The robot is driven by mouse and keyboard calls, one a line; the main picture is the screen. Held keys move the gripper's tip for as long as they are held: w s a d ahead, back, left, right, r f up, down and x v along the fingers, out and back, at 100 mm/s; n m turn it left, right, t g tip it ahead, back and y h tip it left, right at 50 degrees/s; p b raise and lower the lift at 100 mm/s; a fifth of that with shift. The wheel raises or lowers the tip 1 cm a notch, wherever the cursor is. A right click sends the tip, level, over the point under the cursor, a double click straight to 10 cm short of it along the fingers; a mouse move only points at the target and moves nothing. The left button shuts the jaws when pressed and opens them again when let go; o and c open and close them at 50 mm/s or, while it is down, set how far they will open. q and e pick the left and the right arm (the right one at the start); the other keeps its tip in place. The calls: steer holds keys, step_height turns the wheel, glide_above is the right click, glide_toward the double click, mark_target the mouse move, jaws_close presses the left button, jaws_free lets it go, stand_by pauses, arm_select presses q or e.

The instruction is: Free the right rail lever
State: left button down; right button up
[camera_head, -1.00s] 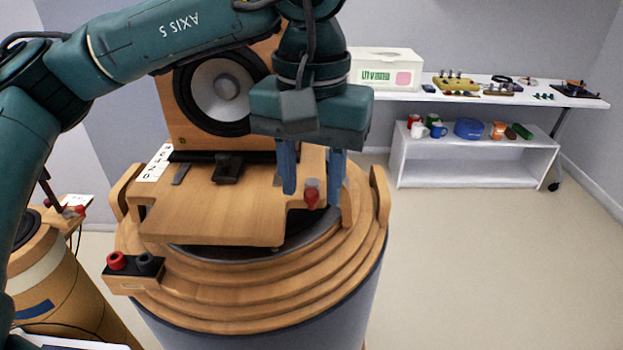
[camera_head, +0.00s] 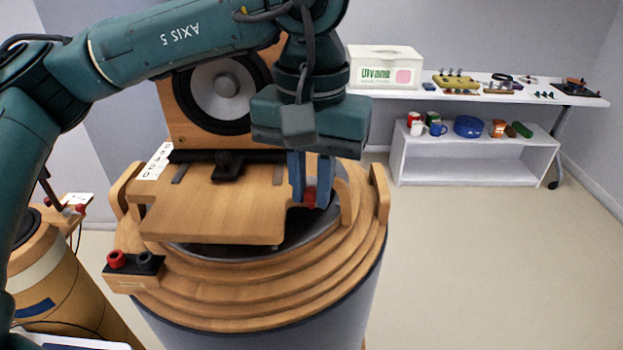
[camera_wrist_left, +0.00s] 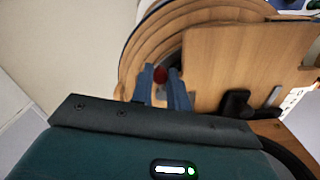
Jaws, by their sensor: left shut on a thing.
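The right rail lever (camera_head: 309,197) shows as a red knob at the right edge of the wooden board (camera_head: 215,215). My left gripper (camera_head: 310,195) points down over it, with blue fingers on either side, shut on the lever. In the left wrist view the red knob of the lever (camera_wrist_left: 173,75) sits between the two fingertips (camera_wrist_left: 165,80). The fingers and palm hide most of the lever. My right gripper is in neither view.
The board lies on a round stepped wooden stand (camera_head: 250,300). A speaker (camera_head: 222,92) stands behind it. A terminal block (camera_head: 133,270) with a red and a dark knob is at front left. A white shelf (camera_head: 480,160) stands at right beyond clear floor.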

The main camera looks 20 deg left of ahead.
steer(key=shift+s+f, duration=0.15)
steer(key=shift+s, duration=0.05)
arm_select(q)
steer(key=shift+d, duration=0.1)
steer(key=shift+w+d+f+n+b, duration=0.15)
steer(key=shift+d+n+b, duration=0.1)
steer(key=shift+n+b, duration=0.65)
steer(key=w+n+b, duration=0.1)
steer(key=n, duration=0.3)
steer(key=w+d+n+b, duration=0.1)
steer(key=n, duration=0.3)
steer(key=w+d+n+b, duration=0.1)
steer(key=n, duration=0.3)
steer(key=shift+w+d+r, duration=0.15)
steer(key=shift+w+r, duration=0.1)
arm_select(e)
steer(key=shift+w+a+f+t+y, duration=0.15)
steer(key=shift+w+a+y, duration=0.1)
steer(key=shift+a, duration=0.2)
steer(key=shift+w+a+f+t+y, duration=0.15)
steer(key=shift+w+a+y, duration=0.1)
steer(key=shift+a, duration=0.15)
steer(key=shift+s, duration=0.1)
arm_select(q)
steer(key=c, duration=1.4)
jaws_free()
steer(key=shift+o, duration=0.2)
